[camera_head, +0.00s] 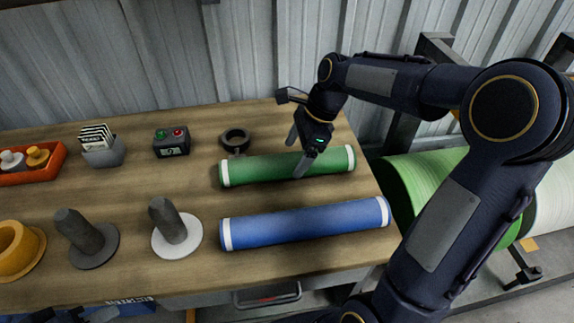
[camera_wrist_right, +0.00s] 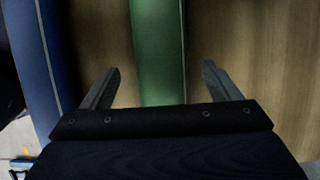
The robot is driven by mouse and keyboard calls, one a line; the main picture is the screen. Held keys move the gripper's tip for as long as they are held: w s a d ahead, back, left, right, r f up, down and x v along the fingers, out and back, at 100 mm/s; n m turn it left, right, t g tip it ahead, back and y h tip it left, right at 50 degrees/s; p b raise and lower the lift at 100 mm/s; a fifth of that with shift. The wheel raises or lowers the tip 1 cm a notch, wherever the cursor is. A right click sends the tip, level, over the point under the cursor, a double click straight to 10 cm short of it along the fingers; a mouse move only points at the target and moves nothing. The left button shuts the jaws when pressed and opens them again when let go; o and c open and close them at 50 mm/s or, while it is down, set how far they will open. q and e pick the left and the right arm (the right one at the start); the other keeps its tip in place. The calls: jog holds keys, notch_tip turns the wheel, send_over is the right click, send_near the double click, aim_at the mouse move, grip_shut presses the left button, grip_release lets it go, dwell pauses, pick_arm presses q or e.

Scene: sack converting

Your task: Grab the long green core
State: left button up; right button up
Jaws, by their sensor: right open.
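The long green core (camera_head: 262,169) lies flat on the bench with white bands at both ends. It also shows in the right wrist view (camera_wrist_right: 158,50), running between the finger lines. My right gripper (camera_head: 297,152) is open above the core, right of its middle, with one finger on the far side and one over the near side. In the right wrist view my right gripper (camera_wrist_right: 158,85) has its fingers spread wider than the core, with clear space on both sides. I cannot tell how far above the core the fingertips are.
A blue core (camera_head: 305,222) lies nearer the front, roughly parallel to the green one. A dark ring (camera_head: 235,138) sits just behind the green core's left end. Grey posts (camera_head: 172,222) on round bases, a control box (camera_head: 171,143) and a card holder (camera_head: 102,150) stand left.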

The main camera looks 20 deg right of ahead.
aim_at(292, 156)
jog(key=x, duration=0.4)
jog(key=shift+w+a+f+b, duration=0.15)
jog(key=shift+f+b, duration=0.05)
jog(key=shift+b, duration=0.15)
jog(key=c, duration=1.2)
jog(key=shift+r, duration=0.1)
jog(key=shift+c, duration=0.8)
